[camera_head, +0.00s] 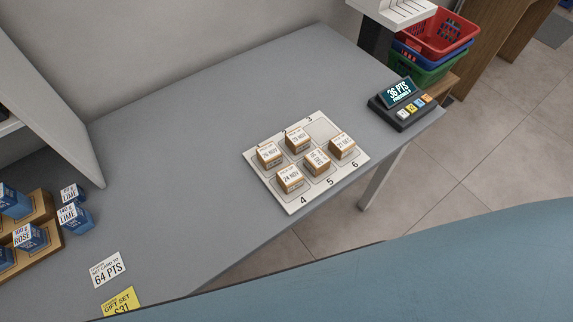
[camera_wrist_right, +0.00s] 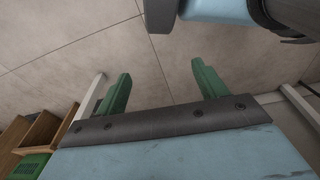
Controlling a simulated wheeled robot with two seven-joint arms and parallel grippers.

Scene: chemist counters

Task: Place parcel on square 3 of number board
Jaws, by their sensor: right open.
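The white number board (camera_head: 292,206) lies on the grey counter. Square 3 (camera_head: 322,130), at the back right of the board, is bare. Small brown parcels with white date labels stand on the other squares: two in the back row (camera_head: 269,156) (camera_head: 297,140) and three in the front row (camera_head: 289,180) (camera_head: 317,163) (camera_head: 342,147). No parcel shows off the board. My right gripper (camera_wrist_right: 161,70) is open, with its green fingers apart and only floor tiles between them. My left gripper is not in view.
A card terminal (camera_head: 402,112) stands at the counter's right end, near stacked baskets (camera_head: 440,35). Blue boxes (camera_head: 75,218), a wooden rack (camera_head: 50,240) and price cards (camera_head: 107,268) are at the left. The counter (camera_head: 190,150) left of the board is clear.

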